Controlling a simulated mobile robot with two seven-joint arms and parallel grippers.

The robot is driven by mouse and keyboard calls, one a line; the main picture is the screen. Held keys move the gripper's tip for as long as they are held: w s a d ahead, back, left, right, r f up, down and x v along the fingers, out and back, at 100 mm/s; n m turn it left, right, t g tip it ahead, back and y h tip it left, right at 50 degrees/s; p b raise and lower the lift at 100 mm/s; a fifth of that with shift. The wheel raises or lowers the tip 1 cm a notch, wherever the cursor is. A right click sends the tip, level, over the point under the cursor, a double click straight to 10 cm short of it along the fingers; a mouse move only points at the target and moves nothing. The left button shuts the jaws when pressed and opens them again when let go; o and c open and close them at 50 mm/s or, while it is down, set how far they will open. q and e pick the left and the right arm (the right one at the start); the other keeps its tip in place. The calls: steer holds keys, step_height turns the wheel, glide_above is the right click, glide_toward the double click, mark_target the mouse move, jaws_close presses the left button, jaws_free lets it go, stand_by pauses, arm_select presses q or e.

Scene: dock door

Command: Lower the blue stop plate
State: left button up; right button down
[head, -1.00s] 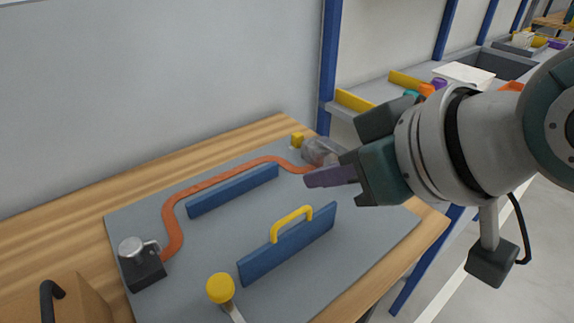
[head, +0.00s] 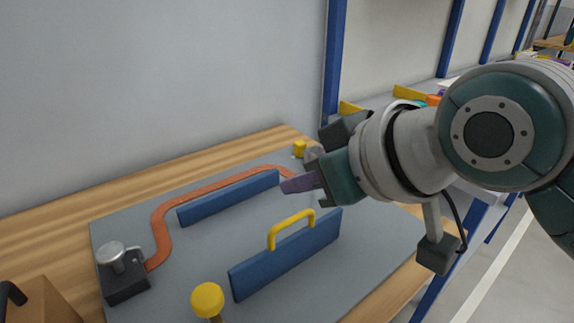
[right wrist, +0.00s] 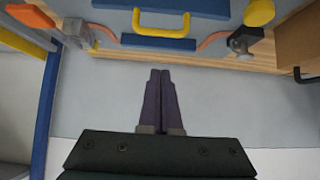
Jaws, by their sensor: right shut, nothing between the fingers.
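A blue plate with a yellow handle (head: 290,228) on its top edge, the front blue plate (head: 285,262), stands upright on the grey board (head: 150,205). A second, plain blue plate (head: 228,199) stands behind it. In the right wrist view the yellow handle (right wrist: 161,30) is near the top, with the plain blue plate (right wrist: 158,43) below it. My right gripper (head: 284,186) is shut and empty, over the back right of the board and apart from the handle. Its closed fingertips (right wrist: 160,74) show in the right wrist view. My left gripper is not in view.
An orange strip (head: 160,230) curves behind the plain plate. A black block with a silver knob (head: 122,275) stands at the left. A yellow ball knob (head: 207,299) is at the front. A wall rises behind the wooden table (head: 50,225).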

mark_target(291, 219)
arm_select(q)
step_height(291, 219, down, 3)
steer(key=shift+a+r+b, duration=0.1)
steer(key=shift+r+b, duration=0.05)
steer(key=shift+b, duration=1)
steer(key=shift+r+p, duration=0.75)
arm_select(e)
steer(key=shift+w+a+f, duration=0.15)
steer(key=shift+w+f, duration=0.05)
steer(key=shift+f, duration=0.75)
steer(key=shift+w+a+f, duration=0.2)
steer(key=shift+w+f, duration=0.05)
steer(key=shift+f, duration=0.65)
steer(key=shift+w+a+f, duration=0.15)
steer(key=shift+w+f, duration=0.05)
steer(key=shift+f, duration=0.75)
